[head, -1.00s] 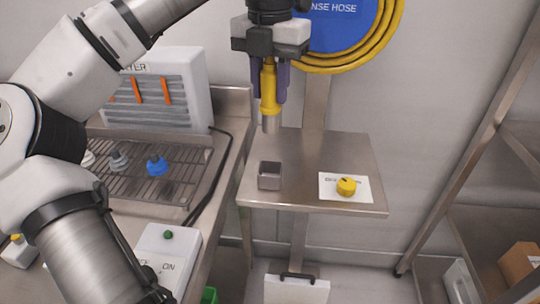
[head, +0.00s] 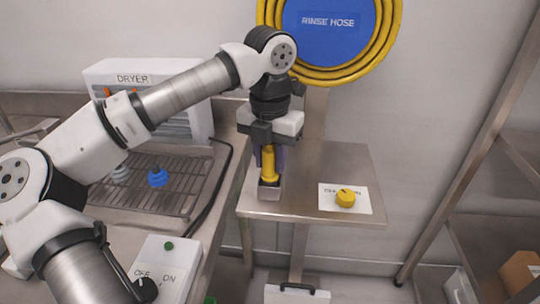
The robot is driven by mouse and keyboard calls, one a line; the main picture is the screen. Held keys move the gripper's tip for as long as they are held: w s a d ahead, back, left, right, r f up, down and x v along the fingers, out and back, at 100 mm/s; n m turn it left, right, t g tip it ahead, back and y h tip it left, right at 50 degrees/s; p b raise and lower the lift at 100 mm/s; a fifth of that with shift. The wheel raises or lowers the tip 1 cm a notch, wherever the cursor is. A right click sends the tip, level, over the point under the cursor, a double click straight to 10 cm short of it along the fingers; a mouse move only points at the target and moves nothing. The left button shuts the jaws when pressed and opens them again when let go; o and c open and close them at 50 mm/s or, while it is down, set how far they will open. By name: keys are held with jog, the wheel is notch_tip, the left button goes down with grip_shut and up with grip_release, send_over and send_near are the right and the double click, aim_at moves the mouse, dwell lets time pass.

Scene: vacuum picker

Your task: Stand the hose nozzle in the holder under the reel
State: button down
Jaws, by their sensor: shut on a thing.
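The yellow hose nozzle (head: 268,164) is upright between the purple fingers of my gripper (head: 269,158), which is shut on it. Its lower end is at the small grey square holder (head: 269,193) on the steel shelf and its tip is hidden, seemingly inside the holder. The reel (head: 389,40), with yellow hose coiled around a blue disc marked RINSE HOSE, hangs on the wall above. My arm comes in from the left and partly covers the lower left of the reel.
The steel shelf (head: 300,212) also bears a yellow knob (head: 346,198) on a white card. At left are the dryer (head: 122,75), a wire rack (head: 150,205) with a blue cup (head: 157,177), and an OFF/ON switch box (head: 168,262). A rack frame stands at right.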

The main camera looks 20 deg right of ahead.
jog(key=shift+f, duration=0.2)
jog(key=c, duration=1.1)
grip_release()
jog(key=shift+r, duration=0.15)
notch_tip(320, 180, up, 12)
jog(key=shift+r, duration=0.1)
jog(key=shift+s, duration=0.1)
